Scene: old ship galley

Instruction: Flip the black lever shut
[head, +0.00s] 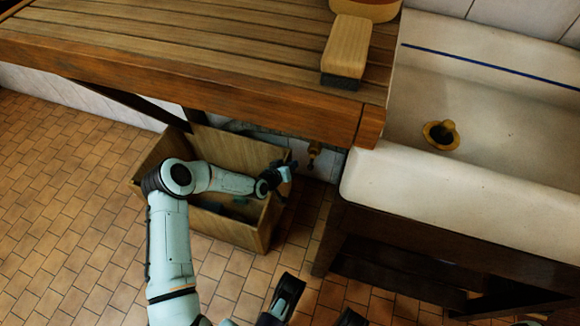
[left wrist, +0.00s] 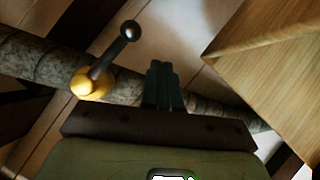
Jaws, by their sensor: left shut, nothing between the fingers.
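The black lever (left wrist: 112,52) has a round knob and stands out from a brass valve body (left wrist: 88,84) on a mottled pipe (left wrist: 35,55) in the left wrist view. It points up and right, at an angle across the pipe. My left gripper (left wrist: 163,85) is shut and empty, its fingertips right of the lever with a gap in the picture. In the head view the brass valve (head: 314,152) shows small below the counter edge, and my left gripper (head: 285,172) is just left of it.
A wooden crate (head: 233,228) stands on the tiled floor below my left forearm; its corner also shows in the left wrist view (left wrist: 270,45). The slatted counter (head: 180,70) overhangs, with a brush (head: 346,48) on it. A white sink (head: 460,190) stands at right.

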